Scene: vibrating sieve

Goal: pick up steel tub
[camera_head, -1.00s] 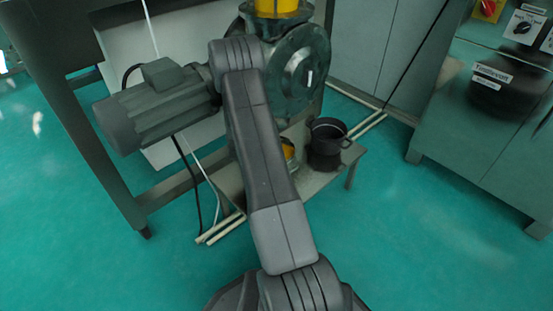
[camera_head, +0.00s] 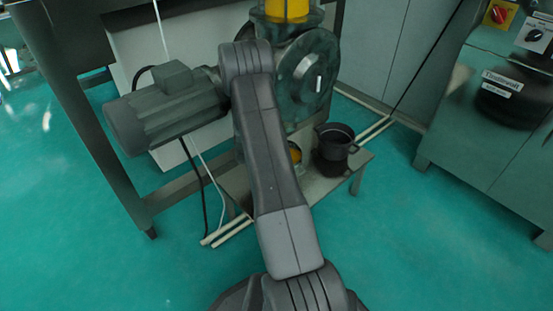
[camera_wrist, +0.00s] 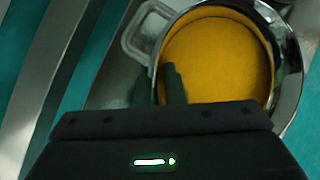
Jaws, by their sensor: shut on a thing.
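The steel tub (camera_wrist: 289,72) is a round, shiny metal vessel with a yellow-orange inside, seen from above in the wrist view. A loop handle sticks out at its upper left. My gripper (camera_wrist: 166,77) is shut on the tub's wall at the near left side, with the dark fingers close together at the rim. My wrist housing hides the tub's near part. I cannot tell whether the tub touches the bench.
A machine with a grey motor (camera_head: 165,108) and round housing (camera_head: 308,75) is above and behind. A cabinet (camera_head: 470,135) stands at the right. The floor between is clear.

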